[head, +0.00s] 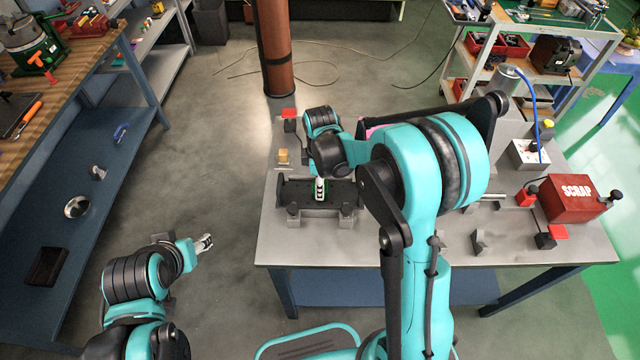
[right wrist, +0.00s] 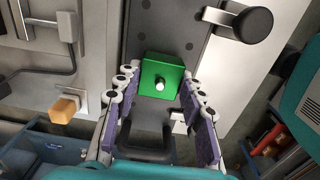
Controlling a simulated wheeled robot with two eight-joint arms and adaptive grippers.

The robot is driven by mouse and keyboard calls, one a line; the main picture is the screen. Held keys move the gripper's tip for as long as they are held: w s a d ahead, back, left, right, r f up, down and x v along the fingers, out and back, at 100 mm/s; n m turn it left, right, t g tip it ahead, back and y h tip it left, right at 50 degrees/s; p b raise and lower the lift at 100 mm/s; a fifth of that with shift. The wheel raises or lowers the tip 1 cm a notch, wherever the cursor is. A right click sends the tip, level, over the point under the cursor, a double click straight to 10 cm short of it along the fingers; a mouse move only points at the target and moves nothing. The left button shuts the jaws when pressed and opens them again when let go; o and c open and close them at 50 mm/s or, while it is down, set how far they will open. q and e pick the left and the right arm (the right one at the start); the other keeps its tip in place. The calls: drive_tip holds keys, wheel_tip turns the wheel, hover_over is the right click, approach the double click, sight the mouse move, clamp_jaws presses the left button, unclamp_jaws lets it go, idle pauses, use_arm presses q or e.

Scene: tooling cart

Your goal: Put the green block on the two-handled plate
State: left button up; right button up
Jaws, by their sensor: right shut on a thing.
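The green block (right wrist: 162,72), a square with a white peg on its face, sits between the fingers of my right gripper (right wrist: 158,90). The fingers are closed on its sides. In the head view my right gripper (head: 320,189) is low over the dark plate (head: 344,191) at the table's left end, and only a sliver of green shows. The dark plate (right wrist: 200,45) lies behind the block in the right wrist view; I cannot tell whether they touch. My left gripper (head: 204,243) hangs over the floor, away from the table; its finger gap is unclear.
A tan block on a small stand (head: 283,156) is near the plate. A red SCRAP box (head: 570,198) and a grey box with a blue cable (head: 530,152) stand at the table's right. My right arm hides the table's middle.

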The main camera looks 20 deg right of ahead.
drive_tip(key=shift+f+b, duration=0.45)
drive_tip(key=shift+f, duration=0.05)
idle(0.4)
drive_tip(key=o, duration=1.2)
drive_tip(key=shift+r+p, duration=3.15)
drive_tip(key=shift+r, duration=1.45)
